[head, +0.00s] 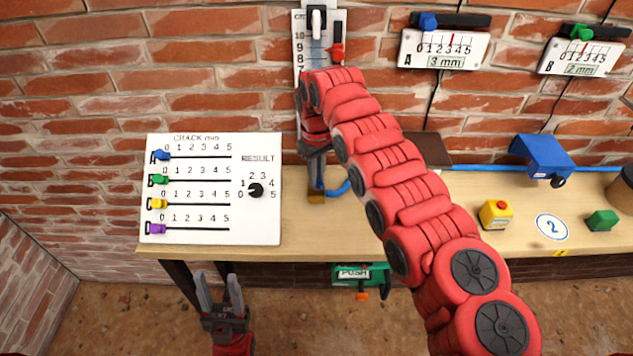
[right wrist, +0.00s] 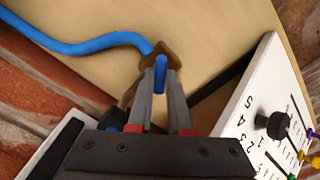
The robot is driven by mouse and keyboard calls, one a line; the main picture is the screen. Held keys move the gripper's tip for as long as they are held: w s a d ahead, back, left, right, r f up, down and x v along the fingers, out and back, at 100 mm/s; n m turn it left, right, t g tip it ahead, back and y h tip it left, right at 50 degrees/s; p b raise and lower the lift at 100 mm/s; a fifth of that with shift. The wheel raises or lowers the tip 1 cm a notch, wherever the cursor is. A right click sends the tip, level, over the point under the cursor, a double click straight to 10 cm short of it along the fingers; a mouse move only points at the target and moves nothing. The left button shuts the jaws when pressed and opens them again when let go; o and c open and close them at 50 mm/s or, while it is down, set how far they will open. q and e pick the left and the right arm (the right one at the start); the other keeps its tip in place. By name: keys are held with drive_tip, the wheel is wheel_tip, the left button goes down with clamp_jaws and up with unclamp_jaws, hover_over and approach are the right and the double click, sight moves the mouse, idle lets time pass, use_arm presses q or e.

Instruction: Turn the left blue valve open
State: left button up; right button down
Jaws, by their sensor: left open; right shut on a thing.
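The left blue valve shows in the right wrist view as a blue handle (right wrist: 160,72) standing on a brown fitting (right wrist: 172,52). In the head view only the fitting (head: 316,197) shows clearly, on the bench near the wall. My right gripper (head: 316,186) points down onto it and is shut on the blue handle, with one finger on each side in the wrist view (right wrist: 160,88). The handle's turn angle is hard to tell. A blue hose (right wrist: 90,42) runs from the fitting. My left gripper (head: 220,298) is open and empty, low in front of the bench.
A white crack board (head: 258,215) with coloured sliders stands left of the valve. My right arm hides the bench's middle. A blue device (head: 543,158), a yellow box (head: 496,214) and a green block (head: 601,220) are at the right. A green PUSH unit (head: 350,273) hangs below the bench.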

drive_tip(key=shift+f+n+b, duration=0.1)
drive_tip(key=shift+n+b, duration=0.3)
drive_tip(key=shift+n, duration=0.5)
drive_tip(key=n, duration=0.2)
drive_tip(key=shift+n+b, duration=0.3)
drive_tip(key=shift+n, duration=0.1)
drive_tip(key=n, duration=0.5)
drive_tip(key=shift+n, duration=0.4)
drive_tip(key=c, duration=0.8)
unclamp_jaws()
drive_tip(key=shift+c, duration=0.2)
